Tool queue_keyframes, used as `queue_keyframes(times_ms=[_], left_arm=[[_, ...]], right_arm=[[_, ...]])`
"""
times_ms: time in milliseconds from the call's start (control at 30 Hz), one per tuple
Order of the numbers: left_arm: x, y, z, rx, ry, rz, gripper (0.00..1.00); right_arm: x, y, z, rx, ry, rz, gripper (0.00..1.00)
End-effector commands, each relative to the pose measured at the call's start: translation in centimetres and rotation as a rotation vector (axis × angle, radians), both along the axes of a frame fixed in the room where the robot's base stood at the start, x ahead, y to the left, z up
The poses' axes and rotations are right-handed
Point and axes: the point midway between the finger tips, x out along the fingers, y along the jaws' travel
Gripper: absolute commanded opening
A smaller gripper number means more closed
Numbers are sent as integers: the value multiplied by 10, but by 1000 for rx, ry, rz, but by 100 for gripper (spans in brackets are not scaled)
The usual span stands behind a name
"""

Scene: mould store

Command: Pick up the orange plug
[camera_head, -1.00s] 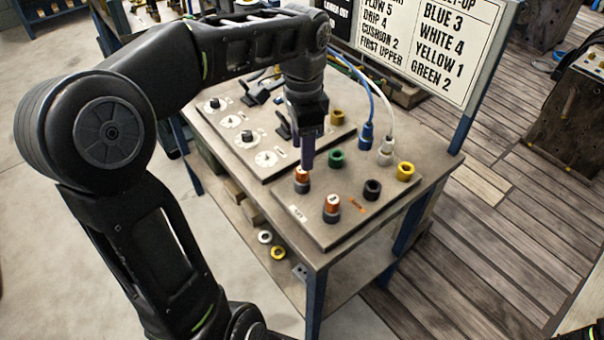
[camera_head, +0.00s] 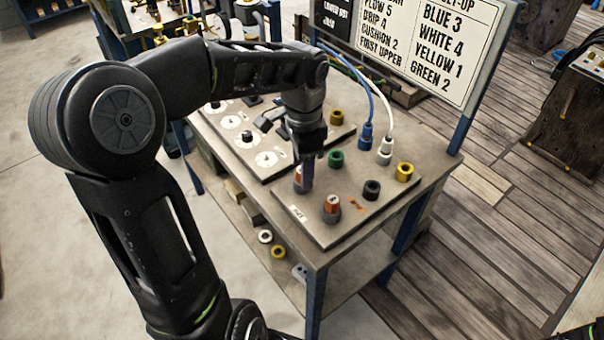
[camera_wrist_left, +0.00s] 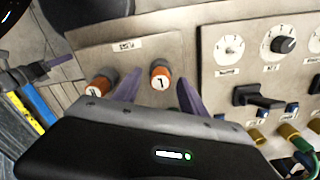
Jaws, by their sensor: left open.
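Two orange plugs with marked white tops and grey lower parts stand upright on the panel's front part. The other orange plug (camera_head: 332,204) stands clear, nearer the front. In the left wrist view, one orange plug (camera_wrist_left: 160,77) lies between the two open purple fingers of my left gripper (camera_wrist_left: 158,93), with gaps on both sides. The second orange plug (camera_wrist_left: 99,86) is outside the fingers, to the left. My right gripper is out of view.
Green (camera_head: 336,158), black (camera_head: 372,189) and yellow (camera_head: 404,171) sockets stand close by. Blue (camera_head: 366,137) and white (camera_head: 385,149) cabled plugs stand behind them. A dial panel (camera_head: 235,138) lies to the left. A lettered sign (camera_head: 425,45) rises at the back.

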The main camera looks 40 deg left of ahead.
Motion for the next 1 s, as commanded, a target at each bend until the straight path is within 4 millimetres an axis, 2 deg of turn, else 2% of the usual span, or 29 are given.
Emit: queue_keyframes(times_ms=[433,1000], left_arm=[[0,0,0,0,0,1,49],[0,0,1,0,0,1,2]], right_arm=[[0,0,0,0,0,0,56],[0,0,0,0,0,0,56]])
